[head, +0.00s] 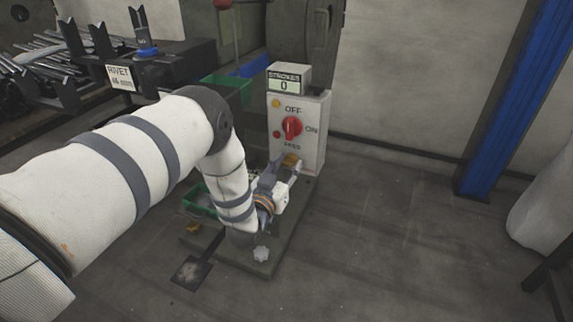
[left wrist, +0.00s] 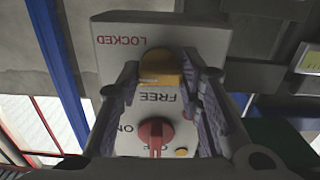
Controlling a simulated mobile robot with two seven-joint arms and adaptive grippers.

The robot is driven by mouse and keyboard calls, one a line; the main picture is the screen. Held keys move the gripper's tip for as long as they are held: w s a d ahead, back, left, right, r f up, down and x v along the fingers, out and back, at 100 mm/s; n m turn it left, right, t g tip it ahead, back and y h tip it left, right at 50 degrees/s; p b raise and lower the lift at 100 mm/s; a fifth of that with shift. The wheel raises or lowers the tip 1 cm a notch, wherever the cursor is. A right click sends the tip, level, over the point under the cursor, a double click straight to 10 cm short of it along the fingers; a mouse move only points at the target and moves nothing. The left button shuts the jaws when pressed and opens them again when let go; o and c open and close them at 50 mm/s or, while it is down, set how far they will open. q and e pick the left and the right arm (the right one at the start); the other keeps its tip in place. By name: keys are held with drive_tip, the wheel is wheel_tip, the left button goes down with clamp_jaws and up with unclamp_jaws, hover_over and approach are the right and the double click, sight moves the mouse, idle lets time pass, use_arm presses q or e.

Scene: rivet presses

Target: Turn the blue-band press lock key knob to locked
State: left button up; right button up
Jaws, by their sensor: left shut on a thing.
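The yellow lock key knob (head: 291,160) is low on the front of the white control box (head: 313,150), partly hidden by my left gripper (head: 283,180). In the left wrist view the knob (left wrist: 160,68) sits between the two fingers of my left gripper (left wrist: 162,80), which is shut on it. The word LOCKED (left wrist: 124,41) shows upside down beyond the knob, and FREE (left wrist: 157,97) shows on the nearer side. I cannot tell which word the knob points to. A blue band (head: 254,66) shows on the press behind the box. My right gripper is not in view.
A red selector knob (head: 292,127) is on the box above the lock knob, under a STROKES counter (head: 284,85). Green bins (head: 199,198) stand left of my gripper. A rack marked RIVET (head: 121,78) is at upper left. The floor to the right is clear up to a blue post (head: 500,100).

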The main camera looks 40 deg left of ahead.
use_arm(q)
drive_tip(key=shift+m, duration=0.4)
drive_tip(key=o, duration=1.2)
drive_tip(key=shift+c, duration=0.2)
drive_tip(key=v, duration=1.2)
drive_tip(key=shift+f, duration=0.1)
